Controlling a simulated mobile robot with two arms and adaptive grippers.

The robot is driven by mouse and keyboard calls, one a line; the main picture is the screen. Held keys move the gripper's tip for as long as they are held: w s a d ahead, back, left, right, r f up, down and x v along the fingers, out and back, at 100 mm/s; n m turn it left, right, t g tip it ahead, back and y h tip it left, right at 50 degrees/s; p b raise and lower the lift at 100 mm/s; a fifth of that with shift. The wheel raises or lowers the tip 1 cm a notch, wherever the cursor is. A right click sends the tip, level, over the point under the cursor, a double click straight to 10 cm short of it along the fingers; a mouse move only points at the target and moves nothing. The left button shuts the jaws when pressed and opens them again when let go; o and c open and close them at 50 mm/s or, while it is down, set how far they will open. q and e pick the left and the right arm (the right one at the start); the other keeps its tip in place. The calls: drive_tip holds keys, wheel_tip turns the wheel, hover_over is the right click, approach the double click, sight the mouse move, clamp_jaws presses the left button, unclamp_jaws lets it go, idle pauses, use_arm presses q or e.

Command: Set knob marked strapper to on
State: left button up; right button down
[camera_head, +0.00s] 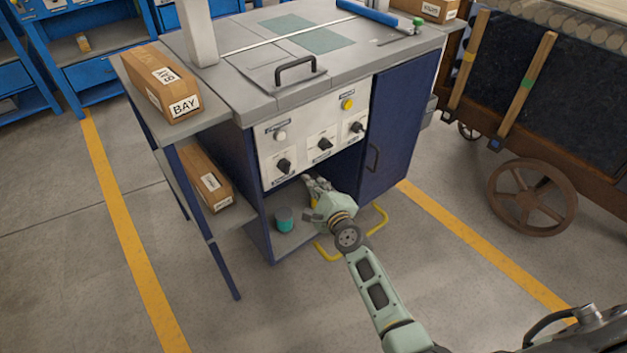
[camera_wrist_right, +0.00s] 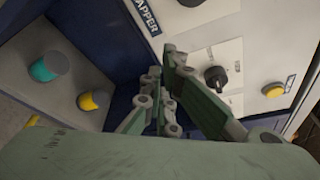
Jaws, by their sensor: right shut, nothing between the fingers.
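A light control panel (camera_head: 300,150) on the blue bench carries three black rotary knobs in a row: left (camera_head: 284,165), middle (camera_head: 324,144) and right (camera_head: 356,127). Their labels are too small to read in the head view. In the right wrist view, a label ending in "APPER" (camera_wrist_right: 144,15) sits at the panel's lower edge beside a dark knob (camera_wrist_right: 190,2) cut off by the top border. Another black knob (camera_wrist_right: 215,77) shows whole there. My right gripper (camera_head: 312,184) is shut and empty, just below the panel. My left gripper is out of view.
A white lamp (camera_head: 280,136) and a yellow one (camera_head: 347,104) sit above the knobs. A blue door (camera_head: 395,130) is right of the panel; boxed "BAY" stock (camera_head: 165,85) lies left.

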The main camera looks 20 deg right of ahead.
use_arm(q)
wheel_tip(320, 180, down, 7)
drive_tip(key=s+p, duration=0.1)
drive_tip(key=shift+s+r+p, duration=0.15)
drive_tip(key=shift+p, duration=0.2)
use_arm(e)
drive_tip(key=s+r, duration=0.1)
drive_tip(key=s, duration=0.7)
drive_tip(key=shift+s+r, duration=0.2)
drive_tip(key=shift+r, duration=0.15)
